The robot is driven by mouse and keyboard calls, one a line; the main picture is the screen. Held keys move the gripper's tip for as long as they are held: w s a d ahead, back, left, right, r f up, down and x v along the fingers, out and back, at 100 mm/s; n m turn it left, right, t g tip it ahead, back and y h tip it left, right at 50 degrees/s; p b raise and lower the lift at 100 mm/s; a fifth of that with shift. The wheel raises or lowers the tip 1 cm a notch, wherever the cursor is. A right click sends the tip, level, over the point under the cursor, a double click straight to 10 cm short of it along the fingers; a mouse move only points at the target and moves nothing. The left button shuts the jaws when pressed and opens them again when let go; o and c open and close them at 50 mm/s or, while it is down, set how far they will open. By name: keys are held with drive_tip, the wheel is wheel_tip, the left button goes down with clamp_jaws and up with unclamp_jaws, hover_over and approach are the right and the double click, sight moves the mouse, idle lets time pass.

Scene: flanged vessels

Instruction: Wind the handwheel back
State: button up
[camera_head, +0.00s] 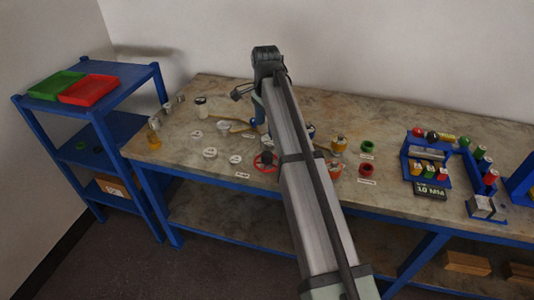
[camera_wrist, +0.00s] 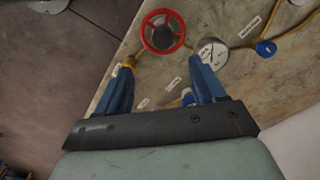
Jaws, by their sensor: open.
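The red handwheel (camera_head: 265,162) stands near the front edge of the workbench, partly beside my arm in the head view. In the wrist view the handwheel (camera_wrist: 163,37) shows as a red rim around a dark hub. My gripper (camera_wrist: 162,66) has its two blue fingers spread wide, with nothing held between them. The wheel lies beyond the fingertips in the wrist view, apart from them. In the head view my arm reaches over the bench and its wrist hides part of the area behind the wheel.
A white dial with a dark needle (camera_wrist: 212,52) sits close to the wheel. A blue cap (camera_wrist: 265,48) and yellow hose lie near it. Green (camera_head: 367,146) and red (camera_head: 365,169) rings stand right of my arm. A blue shelf holds green (camera_head: 55,85) and red (camera_head: 88,90) trays.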

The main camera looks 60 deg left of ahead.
sight(267, 154)
drive_tip(key=f, duration=1.3)
drive_tip(key=shift+w+a, duration=0.2)
drive_tip(key=shift+c, duration=0.3)
drive_tip(key=c, duration=1)
